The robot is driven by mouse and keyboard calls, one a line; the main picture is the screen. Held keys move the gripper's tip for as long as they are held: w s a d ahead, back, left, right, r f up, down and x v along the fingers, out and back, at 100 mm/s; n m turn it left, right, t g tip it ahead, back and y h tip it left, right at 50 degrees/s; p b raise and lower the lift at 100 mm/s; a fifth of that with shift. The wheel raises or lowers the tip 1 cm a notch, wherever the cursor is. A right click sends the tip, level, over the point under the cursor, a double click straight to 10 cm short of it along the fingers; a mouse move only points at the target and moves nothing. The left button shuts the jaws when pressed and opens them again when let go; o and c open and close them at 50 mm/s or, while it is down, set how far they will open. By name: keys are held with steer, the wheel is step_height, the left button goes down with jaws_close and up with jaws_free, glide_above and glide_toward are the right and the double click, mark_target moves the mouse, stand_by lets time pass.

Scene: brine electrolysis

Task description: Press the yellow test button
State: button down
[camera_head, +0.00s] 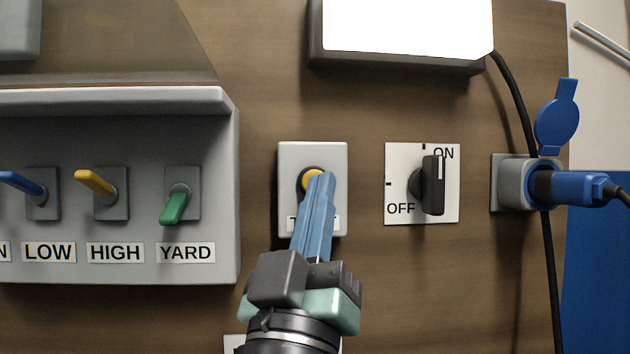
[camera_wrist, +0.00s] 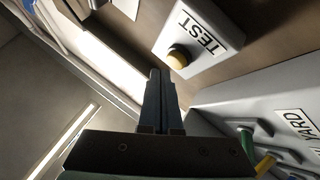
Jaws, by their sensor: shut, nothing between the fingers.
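The yellow test button (camera_head: 308,180) sits in a dark ring on a white plate (camera_head: 288,158) on the brown wall panel. In the head view my gripper (camera_head: 319,176) covers part of the button and most of the plate's label. The wrist view shows the whole yellow button (camera_wrist: 178,59) on its plate (camera_wrist: 220,37), marked TEST. There my gripper (camera_wrist: 158,74) is shut and empty, its fingertips just beside the button. I cannot tell whether they touch it.
Left is a grey box (camera_head: 120,128) with blue, yellow and green levers (camera_head: 175,205). Right are a black ON/OFF knob (camera_head: 432,185), pointing at ON, and a blue plug (camera_head: 580,188) in a socket. A bright white panel (camera_head: 405,25) is above. Bare wall lies between the plates.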

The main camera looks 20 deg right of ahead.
steer(key=s, duration=0.2)
steer(key=s+a, duration=0.1)
steer(key=s, duration=0.1)
steer(key=shift+s+a+p, duration=0.2)
steer(key=shift+s+p, duration=0.15)
steer(key=shift+s, duration=0.05)
stand_by(0.6)
steer(key=s+a+n+t+y+b, duration=0.3)
steer(key=a+t+y+b, duration=0.1)
steer(key=a+y, duration=0.9)
steer(key=shift+s+a+t+y, duration=0.15)
steer(key=shift+a+t+y, duration=0.1)
steer(key=shift+t+y, duration=0.55)
steer(key=shift+f, duration=0.1)
stand_by(0.7)
